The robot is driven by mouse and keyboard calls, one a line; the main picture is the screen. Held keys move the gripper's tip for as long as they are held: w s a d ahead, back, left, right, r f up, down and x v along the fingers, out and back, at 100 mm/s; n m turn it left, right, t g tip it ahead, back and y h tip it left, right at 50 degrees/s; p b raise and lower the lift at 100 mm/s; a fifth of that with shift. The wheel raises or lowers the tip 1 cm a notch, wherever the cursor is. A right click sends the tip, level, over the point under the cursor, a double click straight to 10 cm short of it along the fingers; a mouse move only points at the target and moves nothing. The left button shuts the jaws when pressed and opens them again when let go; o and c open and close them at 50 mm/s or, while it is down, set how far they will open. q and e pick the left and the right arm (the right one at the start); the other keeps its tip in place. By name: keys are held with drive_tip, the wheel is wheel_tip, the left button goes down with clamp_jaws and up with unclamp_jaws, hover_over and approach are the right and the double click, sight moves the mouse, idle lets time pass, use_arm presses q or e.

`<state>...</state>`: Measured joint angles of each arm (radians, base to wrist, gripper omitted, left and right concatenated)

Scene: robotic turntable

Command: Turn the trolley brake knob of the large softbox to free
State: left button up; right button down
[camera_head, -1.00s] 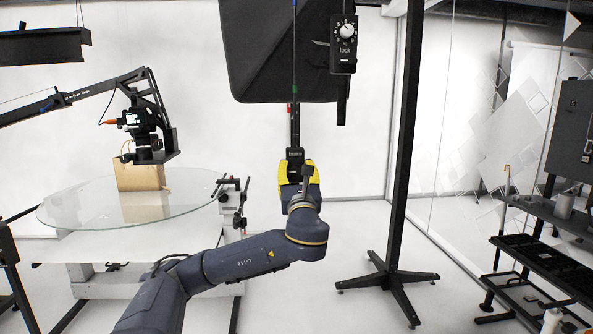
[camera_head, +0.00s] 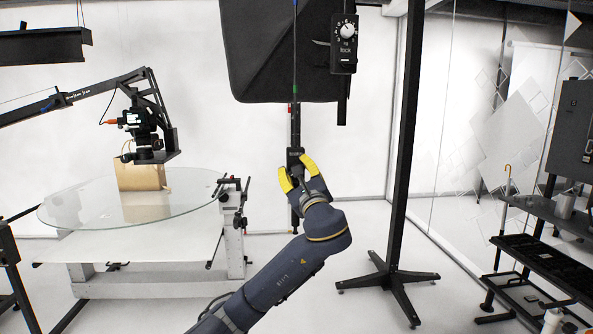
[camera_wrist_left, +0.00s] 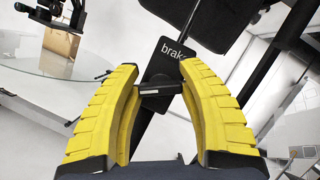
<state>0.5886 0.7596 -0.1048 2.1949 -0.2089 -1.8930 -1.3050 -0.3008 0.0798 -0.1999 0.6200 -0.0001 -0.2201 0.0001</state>
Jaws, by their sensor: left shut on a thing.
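The trolley brake is a black box labelled "brake" (camera_wrist_left: 170,55) in the left wrist view; it also shows below the large softbox (camera_head: 265,50) in the head view (camera_head: 295,156). A black bar-shaped knob (camera_wrist_left: 160,90) sits on its lower part and lies crosswise between my yellow fingers. My left gripper (camera_head: 297,173) is shut on this knob, its fingers tilted against the upright pole; it also shows in the left wrist view (camera_wrist_left: 158,92). Any free mark is hidden or unreadable. My right gripper is out of view.
A black stand (camera_head: 400,150) rises right of the gripper. A glass turntable (camera_head: 100,208) with a cardboard box (camera_head: 140,175) is on the left. A camera (camera_head: 145,130) hangs over it.

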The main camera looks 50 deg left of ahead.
use_arm(q)
drive_tip(key=n+g, duration=0.2)
drive_tip(key=n, duration=0.2)
drive_tip(key=n+g, duration=0.1)
drive_tip(key=n, duration=0.3)
drive_tip(key=shift+f+g+h, duration=0.1)
drive_tip(key=shift+g+h, duration=0.2)
drive_tip(key=shift+g, duration=0.1)
drive_tip(key=n, duration=0.2)
drive_tip(key=n+g+h, duration=0.1)
drive_tip(key=n, duration=0.2)
drive_tip(key=shift+s+h, duration=0.1)
drive_tip(key=shift+h, duration=0.2)
drive_tip(key=shift+n, duration=0.4)
drive_tip(key=o, duration=1.2)
drive_tip(key=shift+a+f, duration=0.1)
drive_tip(key=v, duration=1.2)
